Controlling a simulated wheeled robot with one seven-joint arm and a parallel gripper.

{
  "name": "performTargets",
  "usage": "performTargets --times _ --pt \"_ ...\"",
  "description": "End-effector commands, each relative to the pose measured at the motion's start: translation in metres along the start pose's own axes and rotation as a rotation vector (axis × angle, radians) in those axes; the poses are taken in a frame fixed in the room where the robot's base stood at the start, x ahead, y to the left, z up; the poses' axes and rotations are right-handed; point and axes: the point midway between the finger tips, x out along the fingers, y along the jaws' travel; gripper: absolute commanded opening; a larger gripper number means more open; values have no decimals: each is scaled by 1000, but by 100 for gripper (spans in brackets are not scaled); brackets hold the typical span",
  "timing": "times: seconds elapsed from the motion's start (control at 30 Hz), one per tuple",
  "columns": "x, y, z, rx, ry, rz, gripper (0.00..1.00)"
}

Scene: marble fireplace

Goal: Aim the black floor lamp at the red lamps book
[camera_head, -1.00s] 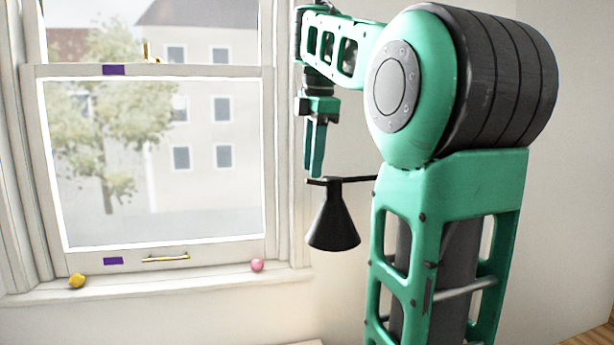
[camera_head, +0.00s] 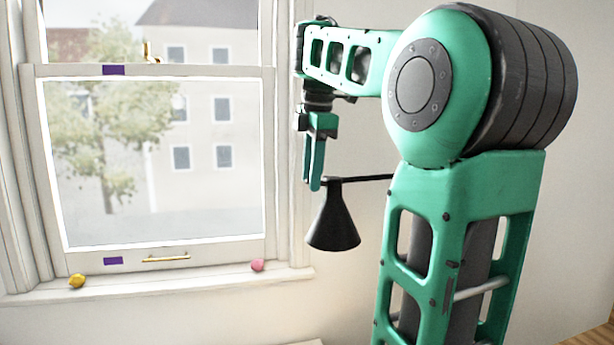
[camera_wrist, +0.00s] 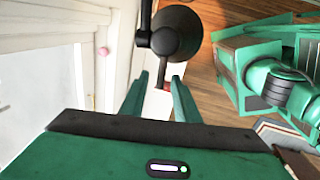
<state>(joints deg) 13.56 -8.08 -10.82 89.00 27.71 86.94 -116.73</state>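The black floor lamp shows its cone shade (camera_head: 333,228), pointing down, with a thin black arm (camera_head: 365,179) running right behind my arm. Its base is hidden. The wrist view shows the round black shade (camera_wrist: 178,32) and a black bar (camera_wrist: 143,38) at its left. My gripper (camera_head: 314,186) points down, its tips at the shade's upper left; I cannot tell whether they touch the lamp. In the wrist view my gripper (camera_wrist: 160,76) has its fingers apart, with nothing clearly held. I cannot make out the red lamps book; a small red patch shows between the fingers.
A white sash window (camera_head: 155,160) fills the left. A lemon (camera_head: 77,281) and a pink ball (camera_head: 257,265) sit on its sill (camera_head: 160,286). The wrist view shows wooden floor (camera_wrist: 215,90) and my green base at right. My arm blocks much of the right side.

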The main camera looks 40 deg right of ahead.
Motion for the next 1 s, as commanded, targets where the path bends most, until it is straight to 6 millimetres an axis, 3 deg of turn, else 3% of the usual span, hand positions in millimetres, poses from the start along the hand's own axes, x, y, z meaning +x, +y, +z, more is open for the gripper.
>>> performTargets --times 0.23,0.37,1.0 --pt "0 0 0 0 0 0 29" --pt "0 0 0 0 0 0 0" --pt "-4 -7 5 2 29 3 0"
